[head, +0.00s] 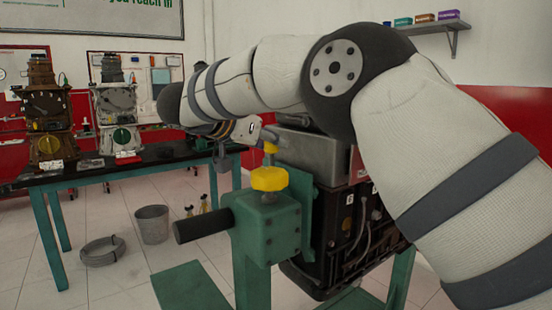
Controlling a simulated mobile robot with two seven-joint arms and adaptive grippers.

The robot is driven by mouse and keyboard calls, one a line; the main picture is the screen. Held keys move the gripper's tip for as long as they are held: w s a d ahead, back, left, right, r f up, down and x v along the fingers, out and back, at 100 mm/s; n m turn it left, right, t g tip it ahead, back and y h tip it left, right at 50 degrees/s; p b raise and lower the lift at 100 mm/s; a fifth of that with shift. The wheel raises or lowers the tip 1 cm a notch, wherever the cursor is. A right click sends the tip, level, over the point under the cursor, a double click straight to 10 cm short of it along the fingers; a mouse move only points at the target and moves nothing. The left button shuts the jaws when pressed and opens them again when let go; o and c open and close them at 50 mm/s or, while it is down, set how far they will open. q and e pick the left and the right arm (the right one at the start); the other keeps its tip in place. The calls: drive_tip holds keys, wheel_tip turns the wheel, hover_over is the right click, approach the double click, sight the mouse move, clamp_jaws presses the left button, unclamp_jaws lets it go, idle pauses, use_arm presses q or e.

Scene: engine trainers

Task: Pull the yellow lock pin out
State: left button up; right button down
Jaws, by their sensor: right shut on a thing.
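The yellow lock pin shows as a lobed yellow knob (270,179) on top of a green housing (268,225) in the head view. A smaller yellow piece sits just above it, right under my right gripper (266,140). My right gripper is shut on this upper part of the pin. The wrist and fingers partly hide the grip, and I cannot tell how far the pin is out of the housing. My left gripper is not in view.
A dark engine (350,235) on a green stand is right of the housing, partly behind my right arm. A black handle (203,225) sticks out left. A dark bench (85,172) with two engine trainers stands behind. A grey bucket (152,224) and a coil (102,251) are on the floor.

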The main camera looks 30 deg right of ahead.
drive_tip(key=shift+r, duration=0.35)
drive_tip(key=c, duration=1.3)
unclamp_jaws()
drive_tip(key=v, duration=1.2)
